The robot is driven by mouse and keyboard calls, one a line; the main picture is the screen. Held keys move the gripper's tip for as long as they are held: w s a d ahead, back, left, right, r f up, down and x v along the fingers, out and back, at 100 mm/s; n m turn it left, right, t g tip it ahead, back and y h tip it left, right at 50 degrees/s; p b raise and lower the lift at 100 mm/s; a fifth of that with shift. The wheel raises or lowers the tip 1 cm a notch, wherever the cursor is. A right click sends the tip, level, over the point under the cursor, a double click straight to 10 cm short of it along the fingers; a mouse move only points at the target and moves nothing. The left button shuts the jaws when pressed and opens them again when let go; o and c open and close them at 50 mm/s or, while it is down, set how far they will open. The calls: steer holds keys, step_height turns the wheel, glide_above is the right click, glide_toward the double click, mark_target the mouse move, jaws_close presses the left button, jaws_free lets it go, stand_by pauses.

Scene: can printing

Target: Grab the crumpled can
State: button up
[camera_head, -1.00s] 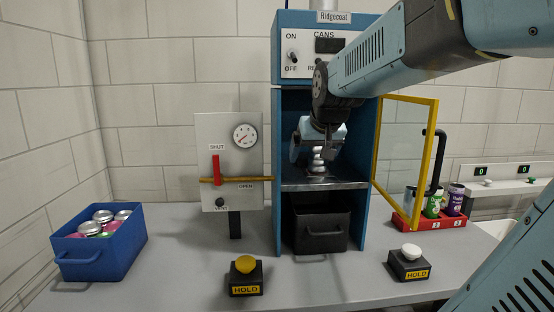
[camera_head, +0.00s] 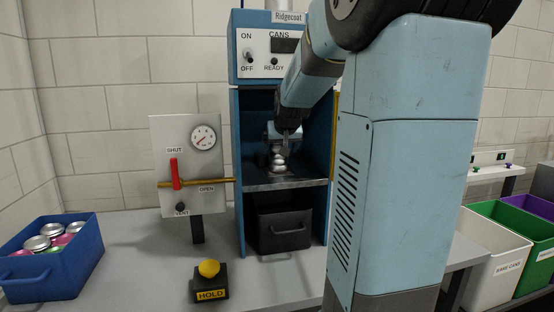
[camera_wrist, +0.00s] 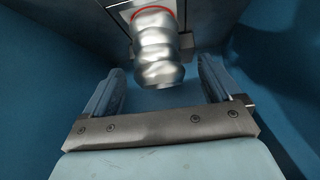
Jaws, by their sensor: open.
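The crumpled can (camera_head: 278,160) is bare silver metal with dented, wavy sides. It stands on the metal shelf (camera_head: 286,184) inside the blue Ridgecoat machine. In the wrist view the can (camera_wrist: 156,50) hangs in the upper middle, beyond and between the fingers, with a red ring at its far end. My gripper (camera_wrist: 162,88) is open and empty, with one finger on each side of the can's line. In the head view my gripper (camera_head: 284,134) is inside the machine at the can, and partly hides it. Contact cannot be told.
Blue side walls (camera_head: 242,150) flank the opening closely. A black drawer bin (camera_head: 284,228) sits below the shelf. A gauge panel with a red lever (camera_head: 174,172) stands left. A yellow HOLD button (camera_head: 208,268) and a blue crate of cans (camera_head: 60,270) are on the counter. Sorting bins (camera_head: 490,250) stand right.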

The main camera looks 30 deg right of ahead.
mark_target(278, 155)
steer(key=shift+x, duration=3)
steer(key=shift+d+r, duration=0.1)
steer(key=shift+d, duration=0.1)
steer(key=c, duration=1)
